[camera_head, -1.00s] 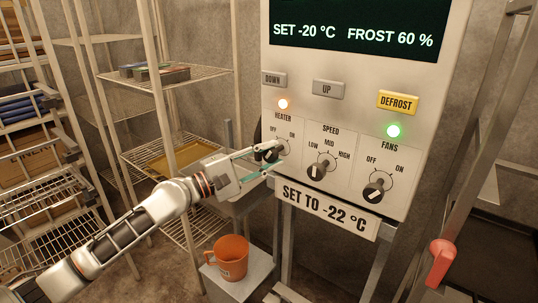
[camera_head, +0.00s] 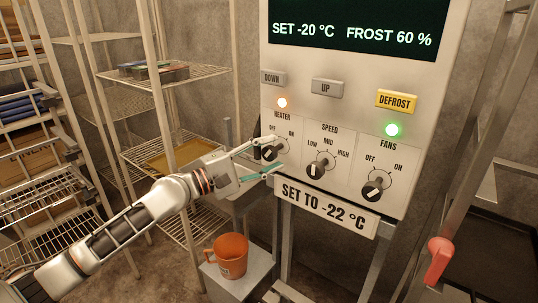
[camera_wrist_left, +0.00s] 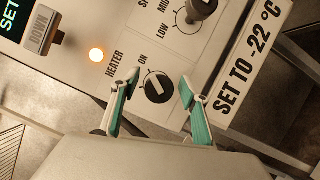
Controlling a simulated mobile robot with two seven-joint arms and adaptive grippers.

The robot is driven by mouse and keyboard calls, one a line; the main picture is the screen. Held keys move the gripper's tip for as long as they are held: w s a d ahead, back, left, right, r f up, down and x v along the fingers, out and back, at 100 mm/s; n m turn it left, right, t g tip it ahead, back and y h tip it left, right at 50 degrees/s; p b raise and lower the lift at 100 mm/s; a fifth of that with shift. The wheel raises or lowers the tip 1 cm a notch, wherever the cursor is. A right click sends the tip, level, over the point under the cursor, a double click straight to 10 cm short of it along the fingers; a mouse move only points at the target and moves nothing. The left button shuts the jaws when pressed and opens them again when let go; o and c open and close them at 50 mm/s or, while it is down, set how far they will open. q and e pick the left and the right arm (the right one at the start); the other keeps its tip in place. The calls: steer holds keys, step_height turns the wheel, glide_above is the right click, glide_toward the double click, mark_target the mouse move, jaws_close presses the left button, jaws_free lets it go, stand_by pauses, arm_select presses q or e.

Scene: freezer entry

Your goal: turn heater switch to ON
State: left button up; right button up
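The heater switch is a round black knob with a white bar (camera_head: 267,154), at the lower left of the control panel under the HEATER label. It also shows in the left wrist view (camera_wrist_left: 157,88). Its OFF mark is at upper left and its ON mark at upper right in the head view. The bar appears slanted; which mark it selects is hard to tell. My left gripper (camera_head: 277,154) is open, its teal-padded fingers on either side of the knob. In the left wrist view (camera_wrist_left: 158,92), gaps show between knob and fingers. My right gripper is out of view.
An orange light (camera_head: 282,103) glows above the heater switch. The speed knob (camera_head: 316,170) and fans knob (camera_head: 373,191) are to the right, with a green light (camera_head: 392,129) over the fans. An orange mug (camera_head: 230,254) stands below; wire shelves (camera_head: 185,75) are at left.

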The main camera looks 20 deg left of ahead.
arm_select(q)
steer(key=shift+a, duration=0.1)
steer(key=shift+s+a+f, duration=0.1)
steer(key=shift+s+a, duration=0.1)
steer(key=shift+s, duration=0.05)
steer(key=v, duration=1.1)
steer(key=shift+s, duration=0.15)
